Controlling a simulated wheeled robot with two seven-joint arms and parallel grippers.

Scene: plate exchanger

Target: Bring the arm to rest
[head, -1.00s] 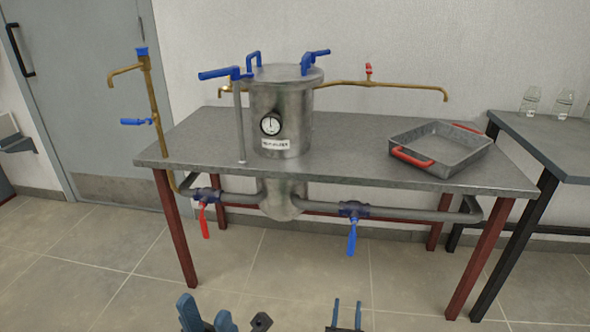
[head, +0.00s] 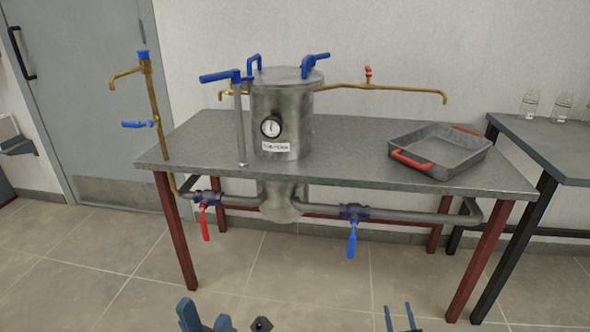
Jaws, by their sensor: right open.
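My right gripper (head: 399,318) shows at the bottom edge, right of centre. Its two thin blue fingers stand apart with nothing between them, over the floor in front of the table. Thick blue parts of my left gripper (head: 205,318) show at the bottom edge, left of centre. The frame cuts them off, so whether it is open or shut is unclear. Both grippers are apart from the table and its equipment.
A metal table (head: 350,165) carries a steel vessel (head: 283,115) with blue handles and a gauge, and a grey tray (head: 440,150) with red handles. A red valve lever (head: 205,225) and a blue one (head: 351,243) hang below the tabletop. Floor in front is clear.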

